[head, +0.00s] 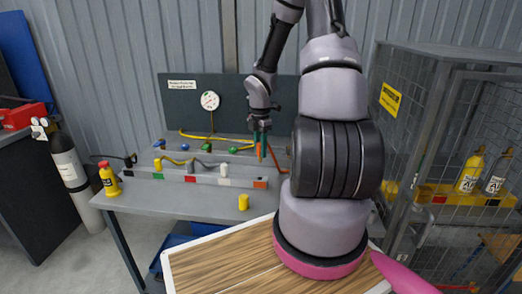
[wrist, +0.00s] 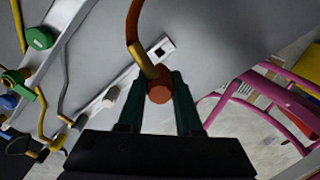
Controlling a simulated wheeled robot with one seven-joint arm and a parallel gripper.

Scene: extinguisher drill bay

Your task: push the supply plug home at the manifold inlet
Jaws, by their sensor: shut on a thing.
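My gripper (head: 261,132) is above the right part of the bench, pointing down. Its two green fingers, also in the wrist view (wrist: 159,92), are shut on an orange plug (wrist: 160,95). The plug shows as a small orange piece (head: 259,150) in the head view. An orange-brown hose (wrist: 133,25) curves away from it. The manifold (head: 190,152) at the back of the bench carries blue and green knobs; the plug is apart from it, to its right. I cannot make out the inlet opening in either view.
A rail (head: 205,180) with coloured patches lies in front of the manifold, holding yellow and grey hoses. A mesh cage (head: 425,120) stands at right.

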